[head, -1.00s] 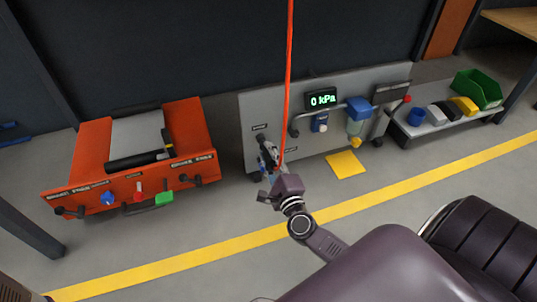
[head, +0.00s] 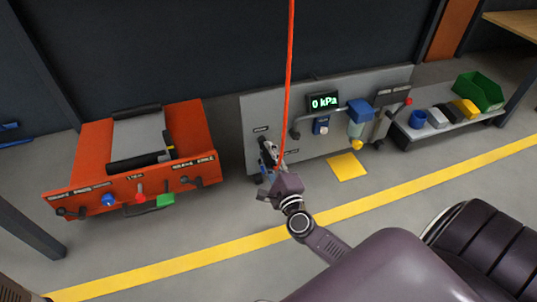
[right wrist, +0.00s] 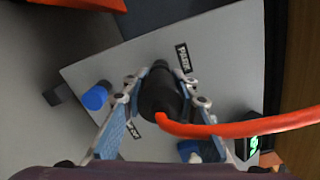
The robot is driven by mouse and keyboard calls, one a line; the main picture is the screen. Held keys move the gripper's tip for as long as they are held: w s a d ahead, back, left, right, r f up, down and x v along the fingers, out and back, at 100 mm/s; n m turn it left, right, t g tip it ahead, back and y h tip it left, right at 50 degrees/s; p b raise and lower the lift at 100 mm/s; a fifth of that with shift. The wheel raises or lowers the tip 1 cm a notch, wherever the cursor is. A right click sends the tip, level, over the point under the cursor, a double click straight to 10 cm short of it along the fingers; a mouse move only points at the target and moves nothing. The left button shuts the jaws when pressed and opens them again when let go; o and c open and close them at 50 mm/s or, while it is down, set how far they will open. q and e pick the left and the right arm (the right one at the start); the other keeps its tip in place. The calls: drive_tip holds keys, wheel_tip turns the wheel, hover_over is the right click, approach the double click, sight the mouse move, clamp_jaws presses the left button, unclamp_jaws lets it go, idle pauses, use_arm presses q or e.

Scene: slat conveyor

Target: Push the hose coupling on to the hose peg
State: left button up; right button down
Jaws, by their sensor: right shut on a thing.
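My right gripper (right wrist: 160,112) is shut on the black hose coupling (right wrist: 158,88), which has the orange-red hose (right wrist: 245,128) coming out of its near end. In the head view my right gripper (head: 267,168) is small, close in front of the left part of the grey panel (head: 252,110). The hose (head: 289,70) runs up from it. The coupling's far end points at the panel beside a small black label (right wrist: 183,58). The hose peg cannot be made out; the coupling and gripper cover that spot. Whether the coupling touches the peg cannot be told. My left gripper is not in view.
A blue knob-like part (right wrist: 97,96) stands beside the gripper. The panel carries a 0 kPa display (head: 323,101) and a blue-topped filter (head: 360,110). An orange cart (head: 188,135) stands left. A shelf with bins (head: 440,128) is right.

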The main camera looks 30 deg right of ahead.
sight(274, 167)
drive_tip(key=shift+w, duration=0.2)
drive_tip(key=c, duration=1.5)
unclamp_jaws()
drive_tip(key=shift+o, duration=0.2)
drive_tip(key=shift+s, duration=0.1)
drive_tip(key=shift+s, duration=0.3)
drive_tip(key=v, duration=0.6)
drive_tip(key=shift+s+a, duration=0.2)
drive_tip(key=shift+s, duration=0.1)
